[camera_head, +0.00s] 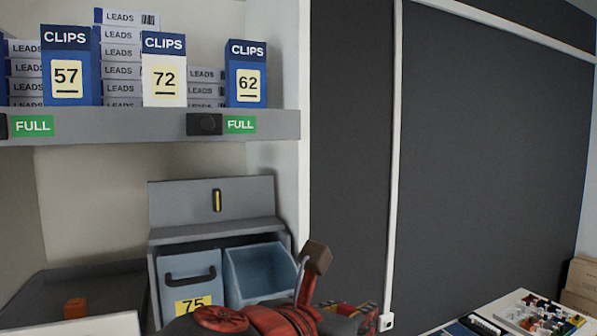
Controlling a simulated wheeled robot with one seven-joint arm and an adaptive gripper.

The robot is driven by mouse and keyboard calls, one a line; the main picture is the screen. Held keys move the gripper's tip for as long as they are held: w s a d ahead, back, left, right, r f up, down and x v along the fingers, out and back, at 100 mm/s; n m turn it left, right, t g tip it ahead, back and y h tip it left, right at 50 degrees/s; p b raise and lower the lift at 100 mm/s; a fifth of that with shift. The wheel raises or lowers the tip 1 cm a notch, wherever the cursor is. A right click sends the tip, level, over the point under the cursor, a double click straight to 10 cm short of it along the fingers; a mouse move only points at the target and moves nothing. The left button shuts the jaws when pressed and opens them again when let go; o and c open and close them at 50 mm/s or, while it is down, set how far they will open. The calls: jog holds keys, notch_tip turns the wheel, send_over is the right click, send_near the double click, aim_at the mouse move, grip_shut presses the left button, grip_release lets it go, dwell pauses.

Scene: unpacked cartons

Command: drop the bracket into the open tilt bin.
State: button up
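The open tilt bin (260,276) is a blue-grey bin in a grey cabinet at the lower middle, its open top showing an empty-looking inside. A closed bin (190,278) with a dark handle and a yellow label reading 75 is on its left. My red and dark arm reaches in from the bottom edge, and what seems to be my gripper (309,284) is in front of the open bin's right edge. A brown block-like piece (318,257) shows at its tip. I cannot tell whether this is the bracket or part of the gripper. The fingertips are not clearly seen.
Above, a grey shelf (110,125) holds CLIPS boxes and stacked LEADS boxes. An orange block (75,307) sits in a dark tray (95,273) at the lower left.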

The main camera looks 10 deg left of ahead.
jog(key=w+a+r+n+y+p, duration=0.1)
jog(key=w+a+r+p, duration=0.4)
jog(key=a+r+p, duration=0.3)
jog(key=w+a+r+p, duration=0.4)
jog(key=a+r+p, duration=0.15)
jog(key=r, duration=0.45)
notch_tip(320, 180, down, 6)
jog(key=b, duration=0.6)
jog(key=shift+w+d+f+y, duration=0.15)
jog(key=shift+d+f+y, duration=0.05)
jog(key=shift+d+y, duration=0.1)
jog(key=o, duration=1)
jog(key=v, duration=1.2)
